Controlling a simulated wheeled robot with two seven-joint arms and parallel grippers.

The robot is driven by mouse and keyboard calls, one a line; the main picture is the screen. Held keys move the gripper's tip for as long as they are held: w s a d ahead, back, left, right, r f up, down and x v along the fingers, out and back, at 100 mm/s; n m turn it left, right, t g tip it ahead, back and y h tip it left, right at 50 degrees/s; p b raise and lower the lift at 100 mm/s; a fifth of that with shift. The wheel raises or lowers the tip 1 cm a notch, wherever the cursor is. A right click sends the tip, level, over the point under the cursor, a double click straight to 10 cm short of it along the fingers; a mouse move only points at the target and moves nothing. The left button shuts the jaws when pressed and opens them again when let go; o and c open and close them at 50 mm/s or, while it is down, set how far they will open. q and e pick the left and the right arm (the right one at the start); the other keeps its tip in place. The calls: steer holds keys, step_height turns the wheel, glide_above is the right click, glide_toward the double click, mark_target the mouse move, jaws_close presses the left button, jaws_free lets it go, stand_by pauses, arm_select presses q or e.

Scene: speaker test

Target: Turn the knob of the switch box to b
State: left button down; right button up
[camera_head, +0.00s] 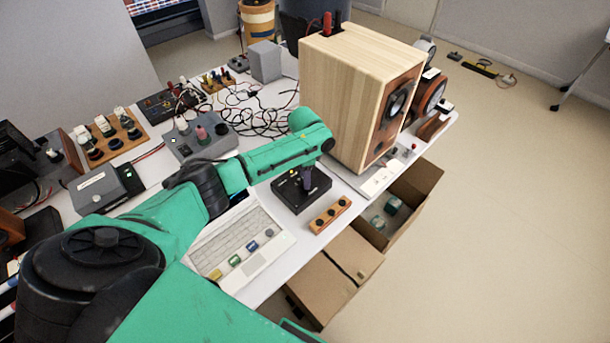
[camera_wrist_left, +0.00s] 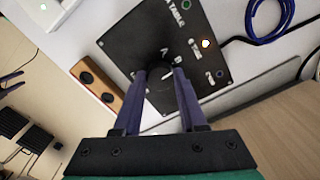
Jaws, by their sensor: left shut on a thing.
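The black switch box (camera_head: 287,197) lies on the white table, in front of the big speaker. In the left wrist view its black top panel (camera_wrist_left: 213,72) carries white letters, with A and B beside the dark knob (camera_wrist_left: 161,68). My left gripper (camera_head: 307,184) reaches down onto the box. In the left wrist view its two purple fingers (camera_wrist_left: 166,78) are shut on the knob, one on each side. The fingers partly hide the knob, and I cannot tell exactly where it points. A small lamp on the panel glows yellowish. My right gripper is not in view.
A tall wooden speaker (camera_head: 335,85) stands close behind the box. An orange strip with black knobs (camera_head: 330,215) lies in front, near the table edge. A laptop (camera_head: 240,243) is to the left. Cables (camera_head: 262,120) lie behind. Open cartons (camera_head: 408,200) stand below the edge.

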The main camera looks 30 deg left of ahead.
arm_select(q)
steer(key=shift+w+r, duration=0.1)
steer(key=shift+w, duration=0.05)
stand_by(0.3)
steer(key=shift+c, duration=2.3)
jaws_free()
step_height(320, 180, up, 14)
steer(key=b, duration=0.1)
steer(key=shift+r, duration=0.25)
steer(key=shift+d, duration=0.1)
